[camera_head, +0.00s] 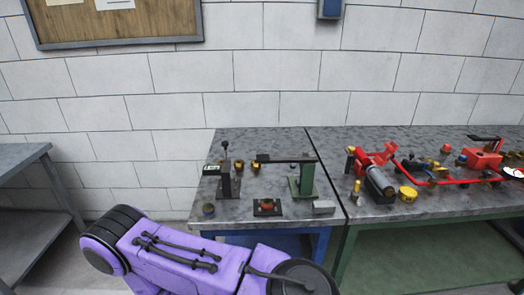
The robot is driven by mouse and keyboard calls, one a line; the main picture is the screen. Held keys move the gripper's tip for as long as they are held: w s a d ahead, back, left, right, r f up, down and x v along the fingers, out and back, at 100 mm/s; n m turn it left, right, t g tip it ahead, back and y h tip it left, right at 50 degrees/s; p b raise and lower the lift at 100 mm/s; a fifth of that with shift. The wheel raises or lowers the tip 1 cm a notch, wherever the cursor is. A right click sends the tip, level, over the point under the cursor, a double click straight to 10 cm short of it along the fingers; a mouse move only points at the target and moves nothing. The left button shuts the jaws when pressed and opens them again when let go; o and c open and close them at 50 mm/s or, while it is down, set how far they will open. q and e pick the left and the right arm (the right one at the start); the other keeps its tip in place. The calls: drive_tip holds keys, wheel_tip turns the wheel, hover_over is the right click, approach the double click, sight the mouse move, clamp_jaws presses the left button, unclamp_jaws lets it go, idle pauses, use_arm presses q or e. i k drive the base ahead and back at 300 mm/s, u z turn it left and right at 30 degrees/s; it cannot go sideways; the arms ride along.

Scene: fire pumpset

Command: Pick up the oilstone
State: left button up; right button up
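A small light-grey rectangular block (323,207), which looks like the oilstone, lies flat near the front right edge of the left grey workbench (270,140). It lies in front of a green press-like stand (305,180) and to the right of a dark plate with a red part (267,206). Nothing holds the block. A purple arm link of mine crosses the lower left, in front of the bench. Neither of my grippers is visible.
A dark lever stand (228,180), brass fittings (240,165) and a small round part (208,209) share the bench. The right bench holds red pipework (440,182), a grey cylinder (380,184) and a yellow ring (408,193). A grey shelf (25,157) stands far left.

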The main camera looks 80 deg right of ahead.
sight(323, 205)
drive_tip(key=u, duration=0.25)
drive_tip(key=k, duration=0.95)
drive_tip(key=z, duration=1.35)
